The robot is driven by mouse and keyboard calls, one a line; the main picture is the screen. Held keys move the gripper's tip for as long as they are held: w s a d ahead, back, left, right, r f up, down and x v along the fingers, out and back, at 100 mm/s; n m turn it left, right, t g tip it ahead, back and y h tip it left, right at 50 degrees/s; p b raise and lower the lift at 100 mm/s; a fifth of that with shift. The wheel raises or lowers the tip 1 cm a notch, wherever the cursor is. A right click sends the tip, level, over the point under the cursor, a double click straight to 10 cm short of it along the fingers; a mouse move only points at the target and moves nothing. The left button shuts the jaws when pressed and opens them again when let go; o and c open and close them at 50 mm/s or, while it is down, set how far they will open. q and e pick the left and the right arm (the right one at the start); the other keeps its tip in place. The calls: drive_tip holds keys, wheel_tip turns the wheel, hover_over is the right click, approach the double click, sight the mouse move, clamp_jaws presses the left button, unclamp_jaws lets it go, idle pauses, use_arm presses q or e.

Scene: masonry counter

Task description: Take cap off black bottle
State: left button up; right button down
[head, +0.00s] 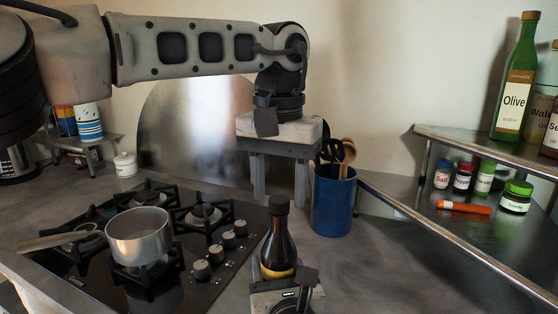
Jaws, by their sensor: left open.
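The black bottle (279,244) stands upright near the front middle, dark with a yellow band low on its body. Its black cap (279,204) is on the neck. My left gripper (280,200) points straight down above the bottle, its two fingers apart with nothing between them; the fingertips are near cap height, and the exact depth between them and the cap is hard to judge. My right gripper (284,275) is at the bottom of the view, its fingers on both sides of the bottle's lower body. The bottle's base is hidden behind it.
A stove (215,290) with a metal pot (139,236) is on the left. A blue utensil holder (334,205) stands behind the bottle, close right of my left gripper. A metal shelf (455,228) with jars and an olive oil bottle (515,85) is right. The counter right of the bottle is clear.

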use_arm(q)
drive_tip(key=shift+f, duration=0.5)
drive_tip(key=shift+c, duration=0.2)
